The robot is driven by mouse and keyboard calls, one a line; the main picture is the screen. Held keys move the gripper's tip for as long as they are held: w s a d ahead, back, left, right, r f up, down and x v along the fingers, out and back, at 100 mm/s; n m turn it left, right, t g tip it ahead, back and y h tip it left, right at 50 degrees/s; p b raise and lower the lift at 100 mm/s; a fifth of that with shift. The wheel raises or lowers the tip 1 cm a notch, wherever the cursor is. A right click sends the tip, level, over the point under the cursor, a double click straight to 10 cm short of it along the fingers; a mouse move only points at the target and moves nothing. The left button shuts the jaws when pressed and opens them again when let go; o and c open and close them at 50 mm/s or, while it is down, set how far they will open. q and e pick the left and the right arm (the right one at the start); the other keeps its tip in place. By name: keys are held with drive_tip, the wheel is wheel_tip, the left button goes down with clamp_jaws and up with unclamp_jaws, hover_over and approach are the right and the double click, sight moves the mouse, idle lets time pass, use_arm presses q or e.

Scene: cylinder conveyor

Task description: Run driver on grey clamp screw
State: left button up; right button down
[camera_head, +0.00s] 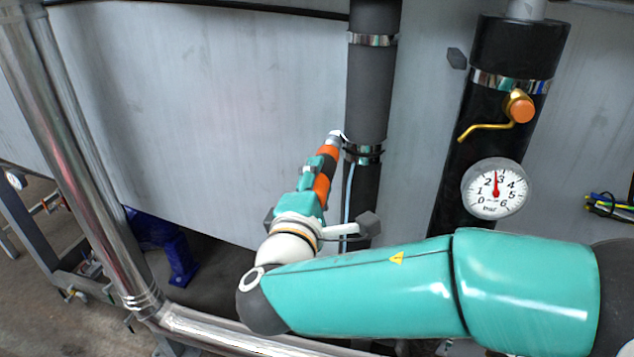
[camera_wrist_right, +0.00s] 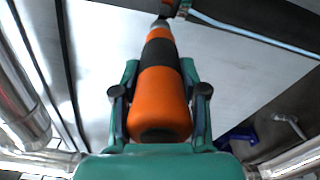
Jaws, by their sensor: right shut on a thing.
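My right gripper (camera_head: 312,190) is shut on an orange and black driver (camera_head: 326,160). In the right wrist view the gripper (camera_wrist_right: 160,80) has its two fingers on either side of the driver handle (camera_wrist_right: 159,103). The driver points up and to the right in the head view, its tip at the lower metal clamp (camera_head: 366,151) around the pipe, where the grey sleeve (camera_head: 367,95) meets a black section. Whether the tip sits in the screw is too small to tell. My left gripper is not in view.
A second clamp (camera_head: 372,40) rings the grey sleeve higher up. To the right, a black pipe (camera_head: 455,150) carries an orange-knobbed valve (camera_head: 519,108) and a pressure gauge (camera_head: 496,188). A thin light-blue tube (camera_head: 348,195) runs down beside the driver. Shiny pipework (camera_head: 75,150) stands at left.

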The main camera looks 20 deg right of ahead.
drive_tip(key=shift+d+r, duration=0.1)
drive_tip(key=shift+r, duration=0.2)
idle(0.4)
drive_tip(key=shift+f, duration=0.1)
drive_tip(key=shift+s+b, duration=0.1)
drive_tip(key=shift+b, duration=0.25)
drive_tip(key=shift+b+v, duration=0.55)
drive_tip(key=shift+v, duration=1)
drive_tip(key=shift+f, duration=0.1)
